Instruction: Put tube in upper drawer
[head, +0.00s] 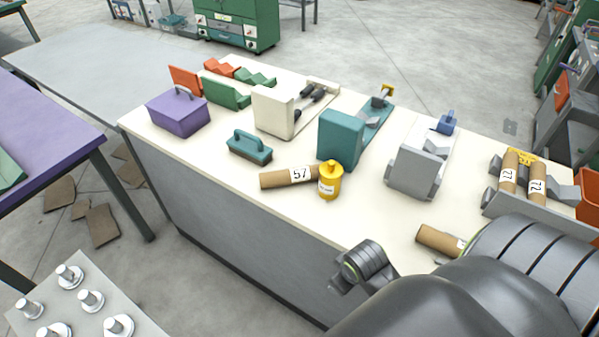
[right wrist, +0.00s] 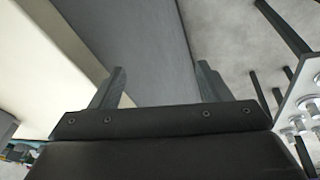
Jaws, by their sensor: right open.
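A brown cardboard tube labelled 57 (head: 287,177) lies on the white worktable behind a yellow canister. Two tubes labelled 22 (head: 509,172) (head: 537,184) sit side by side in a grey holder at the right. Another tube (head: 437,239) lies near the front edge, partly hidden by my right arm. My right gripper is at the table's front edge in the head view; in the right wrist view its fingers (right wrist: 161,68) are apart with nothing between them. A green cabinet with drawers (head: 238,22) stands at the back. My left gripper is not in view.
The white worktable (head: 225,175) also holds a yellow canister (head: 330,182), a teal brush (head: 249,148), a purple box (head: 178,113) and several machines, including a teal one (head: 342,137). A purple table (head: 45,140) stands left, with cardboard pieces on the floor.

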